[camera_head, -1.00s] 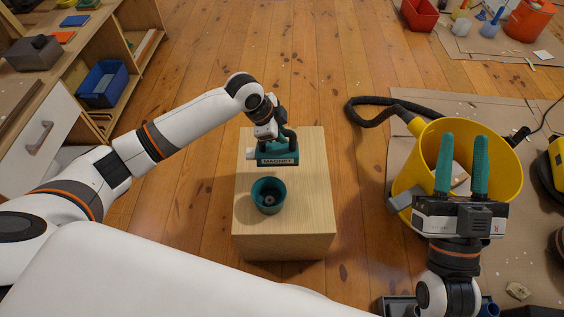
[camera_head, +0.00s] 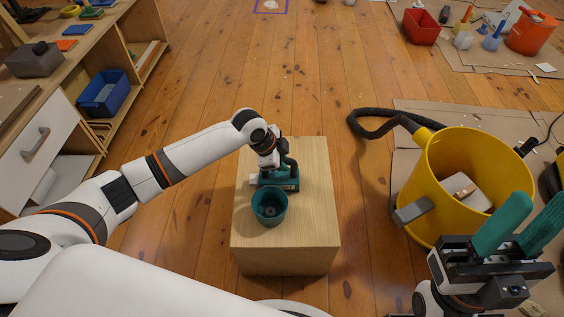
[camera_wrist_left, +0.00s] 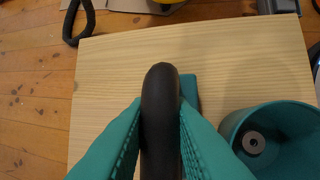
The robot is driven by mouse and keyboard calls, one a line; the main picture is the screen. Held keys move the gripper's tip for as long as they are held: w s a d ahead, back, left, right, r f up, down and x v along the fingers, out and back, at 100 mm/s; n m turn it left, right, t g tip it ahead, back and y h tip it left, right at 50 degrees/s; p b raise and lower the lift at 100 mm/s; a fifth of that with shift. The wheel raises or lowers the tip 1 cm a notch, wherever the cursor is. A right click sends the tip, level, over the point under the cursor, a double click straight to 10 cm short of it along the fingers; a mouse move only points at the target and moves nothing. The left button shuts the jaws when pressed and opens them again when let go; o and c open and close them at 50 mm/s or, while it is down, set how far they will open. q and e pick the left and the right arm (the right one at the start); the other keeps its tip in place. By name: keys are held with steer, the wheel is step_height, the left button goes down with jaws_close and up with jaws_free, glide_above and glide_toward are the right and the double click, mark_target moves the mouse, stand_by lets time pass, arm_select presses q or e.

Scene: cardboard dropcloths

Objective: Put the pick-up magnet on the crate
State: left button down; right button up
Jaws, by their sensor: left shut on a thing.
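The pick-up magnet (camera_head: 279,181), a teal block with a black handle, is at the top of the pale wooden crate (camera_head: 312,220). I cannot tell whether its underside touches the wood. My left gripper (camera_head: 276,160) is shut on its handle, which shows black between the teal fingers in the left wrist view (camera_wrist_left: 160,115). A teal cup (camera_head: 270,207) stands on the crate just in front of the magnet, with a small round metal piece inside. My right gripper (camera_head: 535,208) is at the lower right, fingers apart and empty, away from the crate.
A yellow bucket (camera_head: 425,190) with a black hose (camera_head: 375,130) stands right of the crate on a cardboard sheet. Shelves with a blue bin (camera_head: 104,92) are at the left. The crate top behind and right of the magnet is bare.

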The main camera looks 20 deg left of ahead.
arm_select(q)
steer(key=c, duration=1.3)
jaws_free()
